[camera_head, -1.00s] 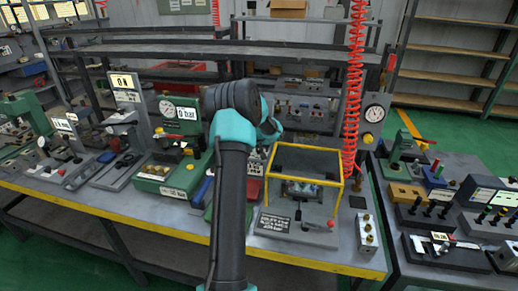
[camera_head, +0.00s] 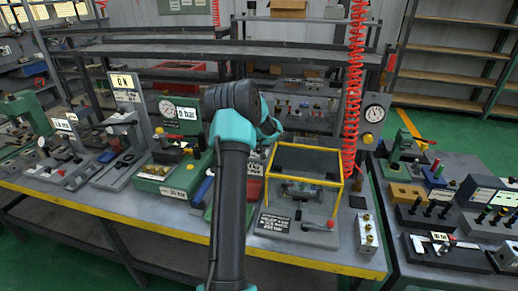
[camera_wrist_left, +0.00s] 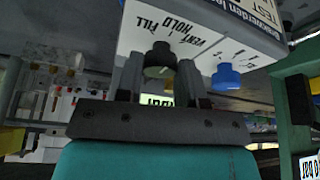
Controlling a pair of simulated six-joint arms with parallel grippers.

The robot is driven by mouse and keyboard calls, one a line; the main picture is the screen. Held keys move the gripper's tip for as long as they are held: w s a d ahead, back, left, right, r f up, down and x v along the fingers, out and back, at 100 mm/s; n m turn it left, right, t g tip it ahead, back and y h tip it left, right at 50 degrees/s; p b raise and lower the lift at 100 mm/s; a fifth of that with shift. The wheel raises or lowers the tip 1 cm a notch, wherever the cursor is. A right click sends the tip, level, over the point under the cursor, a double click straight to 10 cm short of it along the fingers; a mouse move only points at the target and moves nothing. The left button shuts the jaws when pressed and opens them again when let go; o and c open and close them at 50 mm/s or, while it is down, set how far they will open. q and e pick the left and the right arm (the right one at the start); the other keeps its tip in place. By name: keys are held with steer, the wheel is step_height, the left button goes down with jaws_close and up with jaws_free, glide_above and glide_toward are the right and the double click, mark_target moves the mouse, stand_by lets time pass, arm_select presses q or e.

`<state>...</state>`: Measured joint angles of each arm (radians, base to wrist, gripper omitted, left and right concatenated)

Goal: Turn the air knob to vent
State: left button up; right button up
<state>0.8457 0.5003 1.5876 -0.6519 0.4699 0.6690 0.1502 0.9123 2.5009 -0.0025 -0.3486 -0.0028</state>
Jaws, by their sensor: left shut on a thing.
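The black air knob (camera_wrist_left: 160,58) shows in the left wrist view on a white panel (camera_wrist_left: 190,32) marked FILL, HOLD and VENT. My left gripper (camera_wrist_left: 159,80) is shut on this knob, one dark finger on each side of it. I cannot tell which mark the knob points to. In the head view my left arm reaches over the bench from the front, and its dark and teal links hide the gripper, knob and panel.
A blue knob (camera_wrist_left: 226,76) sits beside the panel's lettering. A yellow-framed clear box (camera_head: 309,181) stands right of my arm, and a green gauge block (camera_head: 180,118) stands left. A red coiled hose (camera_head: 354,90) hangs behind the box.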

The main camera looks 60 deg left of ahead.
arm_select(q)
steer(key=shift+m, duration=0.6)
steer(key=shift+s+a+m+t+h, duration=0.1)
steer(key=shift+m+t+h, duration=0.2)
steer(key=shift+m, duration=0.55)
steer(key=shift+a+m+t+h, duration=0.15)
steer(key=shift+m+t, duration=0.25)
steer(key=shift+m, duration=0.45)
steer(key=shift+m+t+h, duration=0.3)
steer(key=shift+m+h, duration=0.55)
steer(key=shift+m, duration=1.15)
steer(key=o, duration=0.9)
steer(key=shift+s+r, duration=0.1)
steer(key=shift+r, duration=0.05)
steer(key=v, duration=1.7)
steer(key=shift+s, duration=0.15)
